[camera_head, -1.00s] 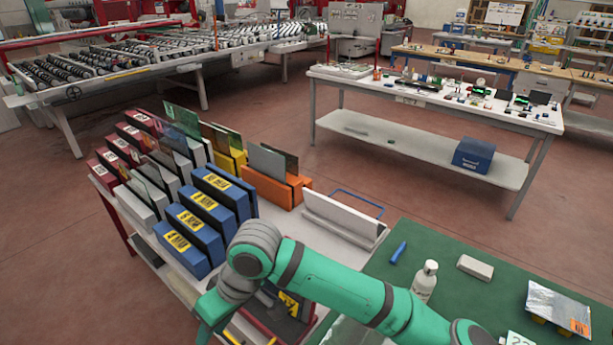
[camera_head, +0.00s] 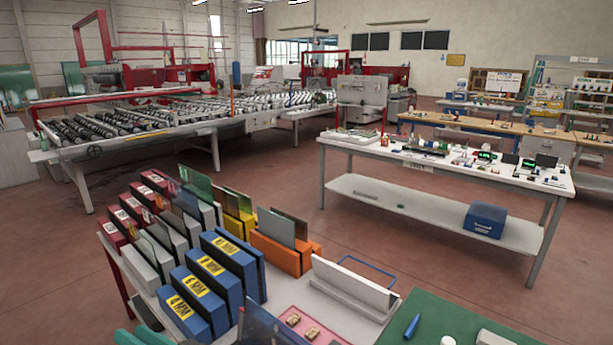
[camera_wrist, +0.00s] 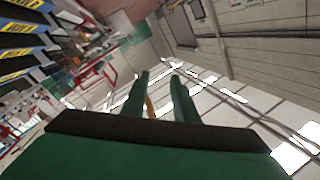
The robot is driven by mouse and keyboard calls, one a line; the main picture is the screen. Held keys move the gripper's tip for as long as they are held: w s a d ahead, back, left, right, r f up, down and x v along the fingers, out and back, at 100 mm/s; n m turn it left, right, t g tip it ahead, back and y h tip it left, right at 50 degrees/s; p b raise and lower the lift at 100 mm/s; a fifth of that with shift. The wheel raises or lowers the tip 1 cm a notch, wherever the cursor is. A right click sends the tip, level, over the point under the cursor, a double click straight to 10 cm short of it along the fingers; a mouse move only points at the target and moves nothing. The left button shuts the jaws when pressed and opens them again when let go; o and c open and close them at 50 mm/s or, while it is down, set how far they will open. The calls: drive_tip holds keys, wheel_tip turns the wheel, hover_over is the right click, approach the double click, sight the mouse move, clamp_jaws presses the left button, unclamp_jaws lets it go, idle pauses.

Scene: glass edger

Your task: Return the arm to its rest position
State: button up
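My gripper (camera_wrist: 160,78) shows in the wrist view with its two green fingers apart and nothing clearly held between them. It points up toward the ceiling and white walls, and the view is tilted. In the head view only small teal pieces of my arm (camera_head: 145,337) show at the bottom left edge. The gripper itself is out of that view.
A white rack table carries red, grey, blue (camera_head: 205,290), yellow and orange (camera_head: 275,254) slotted holders with glass panes. A green mat (camera_head: 440,318) is at right. A white workbench (camera_head: 440,160) and a roller conveyor (camera_head: 130,125) stand behind. Red floor between them is clear.

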drive_tip(key=s+d+f+m+t+h, duration=0.3)
drive_tip(key=d+f+m+t+h, duration=0.25)
drive_tip(key=d+f, duration=0.4)
drive_tip(key=s+d+f+m+t+h, duration=0.2)
drive_tip(key=d+f+m+t+h, duration=0.3)
drive_tip(key=d+f+m+h, duration=0.35)
drive_tip(key=s+d+f+n+h, duration=0.1)
drive_tip(key=s+d+f+n, duration=0.1)
drive_tip(key=s+d, duration=0.3)
drive_tip(key=s+d+f+n+g+h, duration=0.1)
drive_tip(key=s+d+f+n, duration=0.2)
drive_tip(key=s, duration=0.8)
drive_tip(key=s+d+f+n+g+h, duration=0.1)
drive_tip(key=s+d+f+n, duration=0.2)
drive_tip(key=s+d, duration=0.4)
drive_tip(key=shift+s+f, duration=0.15)
drive_tip(key=shift+s, duration=0.6)
drive_tip(key=shift+a, duration=0.1)
